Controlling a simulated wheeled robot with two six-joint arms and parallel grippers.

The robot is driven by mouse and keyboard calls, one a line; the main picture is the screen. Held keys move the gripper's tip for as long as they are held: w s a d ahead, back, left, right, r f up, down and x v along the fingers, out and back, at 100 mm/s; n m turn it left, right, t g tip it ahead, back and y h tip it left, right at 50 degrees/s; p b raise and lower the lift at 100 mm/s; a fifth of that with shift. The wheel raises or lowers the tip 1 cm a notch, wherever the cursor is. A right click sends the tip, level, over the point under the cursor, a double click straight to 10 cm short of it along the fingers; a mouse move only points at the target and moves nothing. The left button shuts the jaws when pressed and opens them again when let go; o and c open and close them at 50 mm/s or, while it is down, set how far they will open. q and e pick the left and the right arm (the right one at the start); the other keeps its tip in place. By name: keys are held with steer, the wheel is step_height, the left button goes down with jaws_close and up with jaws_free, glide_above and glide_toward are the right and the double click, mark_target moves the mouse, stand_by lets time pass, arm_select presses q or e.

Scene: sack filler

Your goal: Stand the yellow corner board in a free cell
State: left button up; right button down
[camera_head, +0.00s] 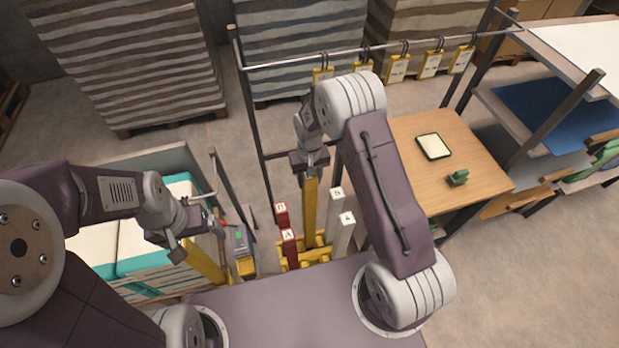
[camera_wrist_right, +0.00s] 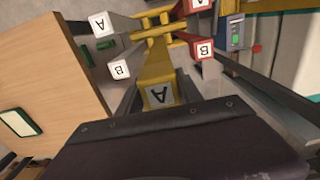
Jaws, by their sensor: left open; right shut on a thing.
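The yellow corner board (camera_head: 310,208) is held upright by my right gripper (camera_head: 310,168), which is shut on its upper end. Its top face with a letter A shows in the right wrist view (camera_wrist_right: 160,95). Its lower end reaches down to the yellow rack (camera_head: 293,264), between red boards (camera_head: 288,245) on the left and white boards (camera_head: 345,232) on the right. I cannot tell whether it is inside a cell or just above one. My left gripper (camera_head: 182,243) is open, left of the rack and near the stacked sacks.
Teal-and-white sacks (camera_head: 150,240) are stacked at the left. A small unit with a green screen (camera_head: 238,237) stands left of the rack. A wooden table (camera_head: 445,170) is on the right. A rail with hanging yellow tags (camera_head: 397,68) crosses behind my right arm.

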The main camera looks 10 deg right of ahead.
steer(key=shift+f+b, duration=0.6)
steer(key=shift+f, duration=0.65)
steer(key=shift+f+b, duration=1.15)
steer(key=shift+f, duration=0.4)
steer(key=shift+f+b, duration=2.7)
steer(key=shift+f, duration=1.05)
steer(key=shift+f+b, duration=0.95)
steer(key=shift+f, duration=0.25)
steer(key=c, duration=0.7)
jaws_free()
